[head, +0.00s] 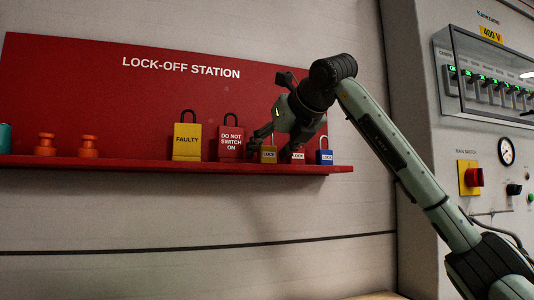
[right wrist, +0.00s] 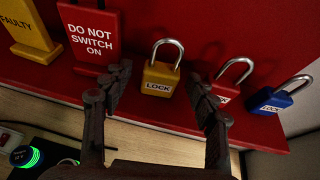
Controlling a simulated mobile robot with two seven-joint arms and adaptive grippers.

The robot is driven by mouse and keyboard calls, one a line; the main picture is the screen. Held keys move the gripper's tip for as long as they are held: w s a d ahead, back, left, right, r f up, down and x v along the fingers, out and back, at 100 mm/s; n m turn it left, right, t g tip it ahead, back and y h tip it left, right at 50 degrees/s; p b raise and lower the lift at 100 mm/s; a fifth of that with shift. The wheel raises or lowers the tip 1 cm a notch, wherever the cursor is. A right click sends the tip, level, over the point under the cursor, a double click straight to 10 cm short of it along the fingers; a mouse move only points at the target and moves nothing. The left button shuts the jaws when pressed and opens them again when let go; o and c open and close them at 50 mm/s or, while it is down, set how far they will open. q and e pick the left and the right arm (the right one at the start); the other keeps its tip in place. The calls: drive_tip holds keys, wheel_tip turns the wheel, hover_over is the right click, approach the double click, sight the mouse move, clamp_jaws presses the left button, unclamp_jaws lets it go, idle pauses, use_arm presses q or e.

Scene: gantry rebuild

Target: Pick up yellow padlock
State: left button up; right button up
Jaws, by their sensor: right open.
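The yellow padlock (head: 269,156) stands upright on the red shelf, between the red tag and the red padlock. In the right wrist view the yellow padlock (right wrist: 159,82) shows its steel shackle and the word LOCK. My right gripper (head: 268,142) is at the shelf, by the yellow padlock. In the right wrist view its fingers (right wrist: 162,88) are spread apart, one on each side of the padlock in the picture, with nothing held. I cannot tell how far they are from it in depth. My left gripper is not in view.
A red DO NOT SWITCH ON tag (head: 231,143) stands left of the padlock, beyond it a yellow FAULTY tag (head: 187,142). A red padlock (head: 298,156) and a blue padlock (head: 325,157) are close on the right. The red shelf (head: 200,166) juts from the wall.

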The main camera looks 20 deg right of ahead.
drive_tip(key=shift+c, duration=0.2)
drive_tip(key=c, duration=1.3)
drive_tip(key=shift+o, duration=0.2)
drive_tip(key=shift+r, duration=0.1)
drive_tip(key=shift+r, duration=0.4)
drive_tip(key=r, duration=0.3)
drive_tip(key=shift+s+a+r, duration=0.25)
drive_tip(key=shift+a+r, duration=0.05)
drive_tip(key=shift+r, duration=0.1)
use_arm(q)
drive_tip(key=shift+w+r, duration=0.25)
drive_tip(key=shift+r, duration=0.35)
use_arm(e)
drive_tip(key=s+a+r, duration=0.6)
drive_tip(key=a, duration=0.2)
drive_tip(key=shift+s+a+r, duration=0.15)
drive_tip(key=shift+s+a, duration=0.15)
drive_tip(key=shift+s, duration=0.1)
